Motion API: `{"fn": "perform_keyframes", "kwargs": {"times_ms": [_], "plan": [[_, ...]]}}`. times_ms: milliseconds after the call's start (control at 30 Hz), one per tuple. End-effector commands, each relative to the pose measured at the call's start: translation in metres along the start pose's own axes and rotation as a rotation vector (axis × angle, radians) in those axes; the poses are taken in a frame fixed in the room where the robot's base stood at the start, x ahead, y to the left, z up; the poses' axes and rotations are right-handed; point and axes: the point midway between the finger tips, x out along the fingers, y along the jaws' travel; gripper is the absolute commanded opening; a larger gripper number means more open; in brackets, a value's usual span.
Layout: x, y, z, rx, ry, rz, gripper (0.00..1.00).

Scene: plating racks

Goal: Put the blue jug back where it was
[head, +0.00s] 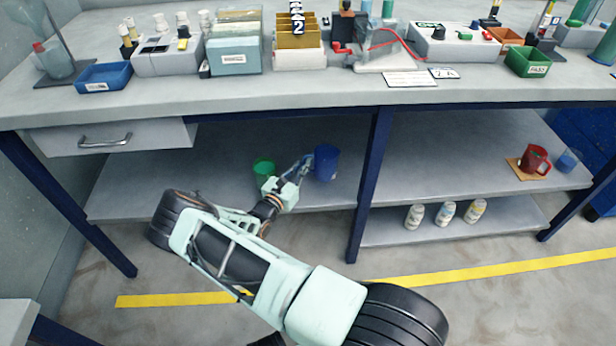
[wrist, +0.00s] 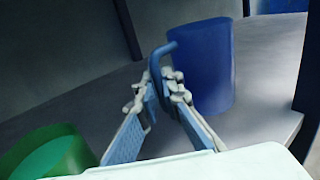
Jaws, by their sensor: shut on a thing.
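The blue jug (head: 327,163) is upright at the lower shelf under the bench, left of the middle leg. It also shows in the wrist view (wrist: 208,70), with its handle toward my gripper. My gripper (head: 304,165) reaches in from the left and is shut on the jug's handle; the fingers (wrist: 165,88) close around its lower part in the wrist view. The jug's base appears at shelf level, but I cannot tell whether it bears on the shelf.
A green container (head: 263,167) stands left of my gripper on the same shelf. A red mug (head: 535,158) sits on an orange-brown mat at the far right, beside a small blue cup (head: 567,162). The middle bench leg (head: 369,185) is close right of the jug. White bottles (head: 446,213) stand lower right.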

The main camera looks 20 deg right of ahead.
Motion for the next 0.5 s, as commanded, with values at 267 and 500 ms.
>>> {"fn": "perform_keyframes", "kwargs": {"times_ms": [267, 500], "plan": [[0.0, 0.0, -0.029, 0.001, -0.001, 0.0, 0.0], [0.0, 0.001, -0.043, 0.001, -0.001, 0.0, 0.0]]}}
